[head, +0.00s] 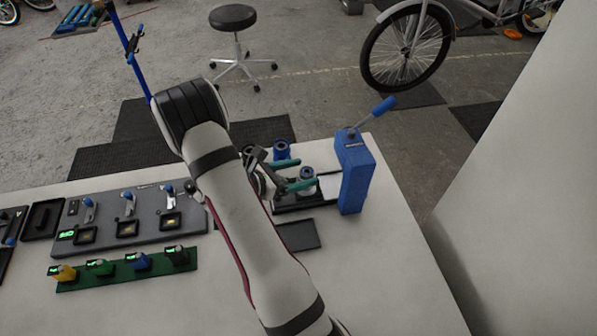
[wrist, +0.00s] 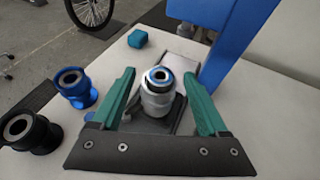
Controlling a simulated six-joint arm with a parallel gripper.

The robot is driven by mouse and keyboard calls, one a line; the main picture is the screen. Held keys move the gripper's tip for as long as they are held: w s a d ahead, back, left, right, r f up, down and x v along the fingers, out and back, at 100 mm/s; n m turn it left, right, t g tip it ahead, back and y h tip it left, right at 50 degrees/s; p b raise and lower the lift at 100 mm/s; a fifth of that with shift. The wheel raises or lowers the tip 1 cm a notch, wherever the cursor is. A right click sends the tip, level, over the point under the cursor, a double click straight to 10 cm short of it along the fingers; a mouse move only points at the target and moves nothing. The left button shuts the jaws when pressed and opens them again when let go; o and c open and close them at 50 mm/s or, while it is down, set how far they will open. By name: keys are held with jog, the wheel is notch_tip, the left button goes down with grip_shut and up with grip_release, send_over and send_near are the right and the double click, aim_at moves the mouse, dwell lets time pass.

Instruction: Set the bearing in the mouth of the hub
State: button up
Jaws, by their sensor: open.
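The silver hub (wrist: 157,103) stands upright on a dark plate at the foot of the blue press; in the head view the hub (head: 307,188) is partly behind my gripper. A ring with a blue band and a dark hole, which looks like the bearing (wrist: 161,77), is at the top of the hub. I cannot tell how deep it sits. My gripper (wrist: 160,73) is open, with one teal finger on each side of the hub and ring. Gaps show between the fingers and the ring. In the head view my gripper (head: 305,171) is over the press bed.
The blue press column (head: 354,175) with its lever (head: 382,107) rises just right of the hub. A blue hub (wrist: 74,88) and a black hub (wrist: 27,130) stand to the left. A teal block (wrist: 137,38) lies behind.

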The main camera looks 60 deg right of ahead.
jog(key=v, duration=1.6)
jog(key=s+a+r+m+t+y, duration=0.2)
jog(key=s+a+r+m+y, duration=0.2)
jog(key=s+a+m+y, duration=0.3)
jog(key=s+a+r+m+t+y, duration=0.3)
jog(key=s+a+m+y, duration=0.4)
jog(key=a+m, duration=0.5)
jog(key=s+a+r, duration=0.1)
jog(key=s+a, duration=0.1)
jog(key=a, duration=0.2)
jog(key=shift+s+r, duration=0.15)
jog(key=shift+s, duration=0.1)
